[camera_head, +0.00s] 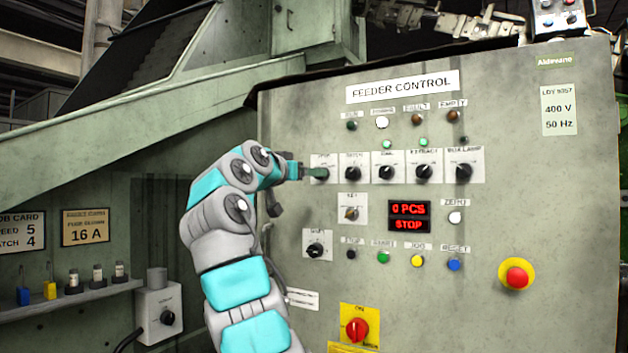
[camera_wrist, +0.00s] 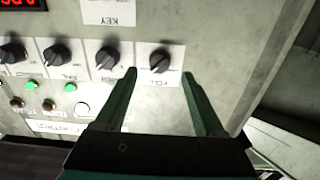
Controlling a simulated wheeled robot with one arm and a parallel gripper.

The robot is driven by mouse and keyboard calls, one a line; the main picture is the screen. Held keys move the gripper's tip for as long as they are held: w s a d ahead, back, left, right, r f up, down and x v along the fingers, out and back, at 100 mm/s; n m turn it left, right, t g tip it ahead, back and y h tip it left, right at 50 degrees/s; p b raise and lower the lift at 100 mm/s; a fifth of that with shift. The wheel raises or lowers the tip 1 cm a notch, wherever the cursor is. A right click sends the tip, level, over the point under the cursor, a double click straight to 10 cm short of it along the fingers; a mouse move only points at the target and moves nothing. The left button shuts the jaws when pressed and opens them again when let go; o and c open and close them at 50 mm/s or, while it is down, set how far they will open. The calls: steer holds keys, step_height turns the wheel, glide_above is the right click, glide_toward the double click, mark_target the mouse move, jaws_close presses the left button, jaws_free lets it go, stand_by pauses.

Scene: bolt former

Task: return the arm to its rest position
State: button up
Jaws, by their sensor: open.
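My teal and grey arm reaches in from the bottom of the head view. My gripper (camera_head: 318,173) is at the left end of the upper row of selector knobs. In the wrist view my gripper (camera_wrist: 158,75) is open, with one finger on each side of a black knob (camera_wrist: 160,60) on a white plate. No contact between the fingers and this knob can be made out. In the head view the gripper covers most of that knob, while its white plate (camera_head: 322,159) shows above.
The feeder control panel (camera_head: 480,320) stands close in front, its red display (camera_head: 409,216) reading "0 PCS STOP". A red emergency button (camera_head: 516,275) and a red rotary switch (camera_head: 358,329) stick out. A shelf (camera_head: 75,297) with small items is at the left.

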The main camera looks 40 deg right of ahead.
steer(key=shift+v, duration=1.5)
